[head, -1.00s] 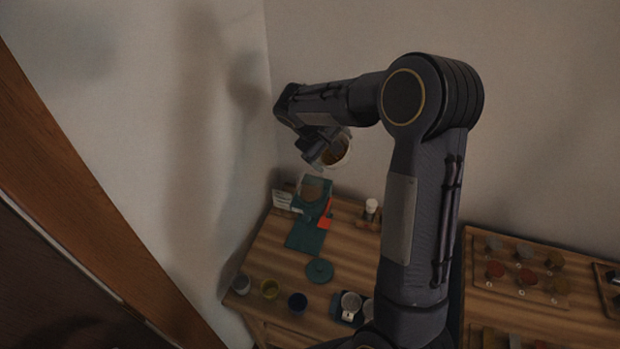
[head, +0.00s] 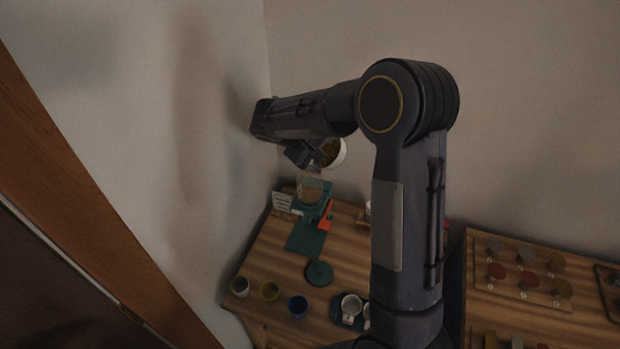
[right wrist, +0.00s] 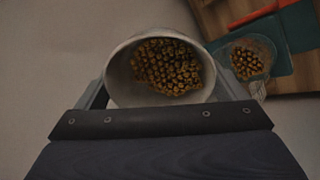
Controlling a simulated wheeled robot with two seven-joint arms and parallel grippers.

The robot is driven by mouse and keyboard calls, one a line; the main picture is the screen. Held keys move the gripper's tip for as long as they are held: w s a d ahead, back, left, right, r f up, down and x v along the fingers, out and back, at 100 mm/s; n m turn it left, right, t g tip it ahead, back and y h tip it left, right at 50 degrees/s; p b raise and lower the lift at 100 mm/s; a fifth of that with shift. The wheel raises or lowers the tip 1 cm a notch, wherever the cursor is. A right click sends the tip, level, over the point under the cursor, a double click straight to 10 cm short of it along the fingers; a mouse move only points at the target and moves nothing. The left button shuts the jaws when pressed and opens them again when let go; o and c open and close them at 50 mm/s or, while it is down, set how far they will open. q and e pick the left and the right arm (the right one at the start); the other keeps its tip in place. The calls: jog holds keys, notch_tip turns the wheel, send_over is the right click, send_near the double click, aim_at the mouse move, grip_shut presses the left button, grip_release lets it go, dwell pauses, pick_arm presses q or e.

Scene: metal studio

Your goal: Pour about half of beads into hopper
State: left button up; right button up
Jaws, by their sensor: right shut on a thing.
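My right gripper (head: 312,155) is shut on a white cup (head: 340,152), held tilted in the air above the hopper. In the right wrist view the cup (right wrist: 113,75) has many brownish-gold beads (right wrist: 166,66) inside. The clear hopper (head: 309,190) stands on a green base at the back of the wooden table, below the cup. In the right wrist view the hopper (right wrist: 262,50) also has beads in it. No falling beads can be made out. My left gripper is not in view.
A green mat (head: 306,238) and a green disc (head: 319,273) lie on the table (head: 268,252). A small sign (head: 282,201) stands left of the hopper.

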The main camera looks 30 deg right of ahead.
jog(key=shift+a+r+h, duration=0.3)
jog(key=shift+a+h, duration=0.05)
jog(key=shift+h, duration=0.55)
jog(key=shift+a+r+h, duration=0.3)
jog(key=shift+h, duration=0.6)
dwell(1.9)
jog(key=shift+w+a+f+n+h+b, duration=0.1)
jog(key=shift+a+f+n+h+b, duration=0.25)
jog(key=shift+f+h, duration=0.35)
dwell(1.3)
jog(key=shift+a+r+h+b, duration=0.25)
jog(key=shift+a+h+b, duration=0.15)
jog(key=shift+h+b, duration=0.7)
dwell(1.2)
